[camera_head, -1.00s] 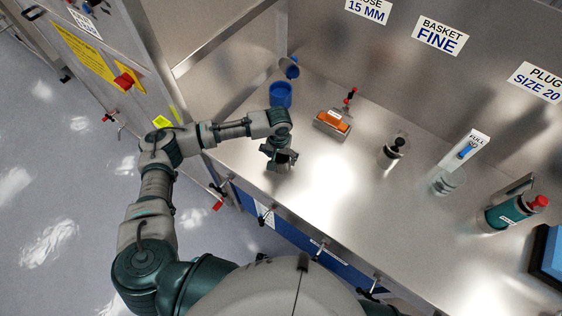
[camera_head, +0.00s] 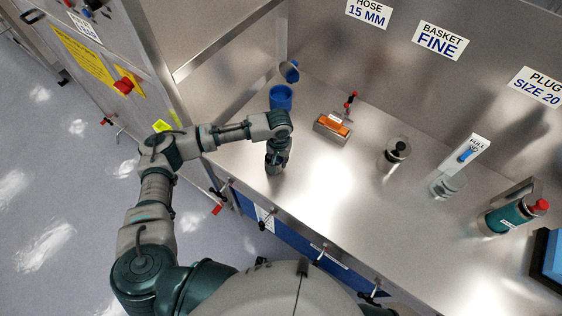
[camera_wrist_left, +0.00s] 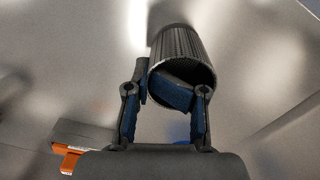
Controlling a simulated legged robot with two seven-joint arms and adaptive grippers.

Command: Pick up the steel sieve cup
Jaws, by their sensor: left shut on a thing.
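The steel sieve cup (camera_wrist_left: 182,55) is a dark, finely perforated cylinder in the left wrist view. Its open mouth faces my left gripper (camera_wrist_left: 158,88). That gripper is shut on the cup's left wall: one blue-padded fingertip is inside the mouth, the other outside against the wall. In the head view my left gripper (camera_head: 276,166) is over the left part of the steel bench, pointing down. The cup cannot be made out there, being hidden by the gripper and wrist. Whether the cup touches the bench is unclear. My right gripper is not in view.
On the bench (camera_head: 315,205) stand a blue cup (camera_head: 281,97), an orange block in a metal holder (camera_head: 332,127), a black-topped jar (camera_head: 397,150), a clear vessel (camera_head: 444,185) and a green bottle (camera_head: 503,217). Walls rise behind and at left. The bench's middle is clear.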

